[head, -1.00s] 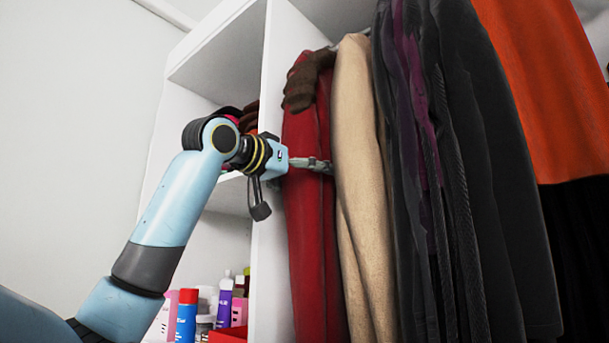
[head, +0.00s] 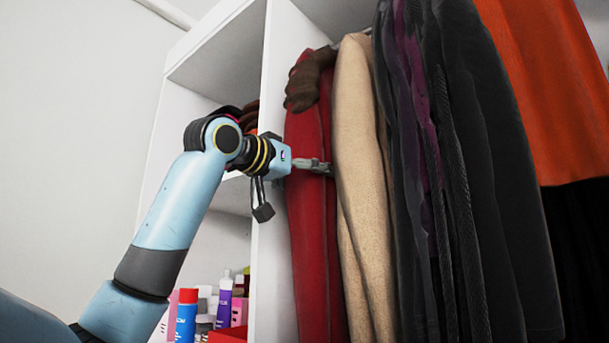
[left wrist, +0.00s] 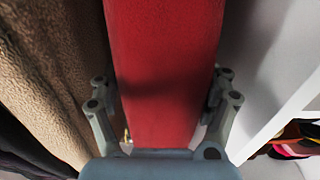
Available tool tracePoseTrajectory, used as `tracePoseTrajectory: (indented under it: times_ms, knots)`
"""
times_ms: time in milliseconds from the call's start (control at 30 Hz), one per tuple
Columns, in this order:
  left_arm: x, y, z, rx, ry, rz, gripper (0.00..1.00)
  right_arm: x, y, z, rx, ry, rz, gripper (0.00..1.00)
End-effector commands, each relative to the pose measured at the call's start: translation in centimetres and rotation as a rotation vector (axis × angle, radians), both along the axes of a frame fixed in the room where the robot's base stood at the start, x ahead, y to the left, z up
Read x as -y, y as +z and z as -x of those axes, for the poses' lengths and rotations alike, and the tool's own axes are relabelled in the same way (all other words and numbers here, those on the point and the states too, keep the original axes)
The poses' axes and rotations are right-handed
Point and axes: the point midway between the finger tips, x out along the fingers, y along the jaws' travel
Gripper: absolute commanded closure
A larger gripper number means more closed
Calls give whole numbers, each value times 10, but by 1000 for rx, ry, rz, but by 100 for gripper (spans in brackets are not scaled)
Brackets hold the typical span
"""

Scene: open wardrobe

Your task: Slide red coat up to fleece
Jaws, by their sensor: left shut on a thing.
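The red coat (head: 306,230) hangs at the left end of the row of clothes, with a brown furry part at its top. The tan fleece (head: 360,150) hangs just to its right, close beside it at the top. My left gripper (head: 318,166) is at the red coat's upper part. In the left wrist view its fingers stand on both sides of the red coat (left wrist: 165,70), shut on it, and the fleece (left wrist: 50,60) is close beside the left finger. My right gripper is not in view.
Dark garments (head: 440,180) and an orange and black garment (head: 545,90) hang further right. A white divider panel (head: 270,250) stands just left of the red coat. Shelves left of it hold bottles (head: 186,315) and other small items.

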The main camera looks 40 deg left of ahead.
Motion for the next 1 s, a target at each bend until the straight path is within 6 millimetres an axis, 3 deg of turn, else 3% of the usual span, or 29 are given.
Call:
tracePoseTrajectory:
  times_ms: [933, 967, 1000]
  knots:
    - [30, 1, 3, 1, -5, -7, 79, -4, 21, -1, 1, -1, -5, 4]
    - [30, 0, 3, 1, -4, -8, 17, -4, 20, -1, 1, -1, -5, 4]
    - [29, 0, 3, 1, -4, -7, 12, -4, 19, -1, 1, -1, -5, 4]
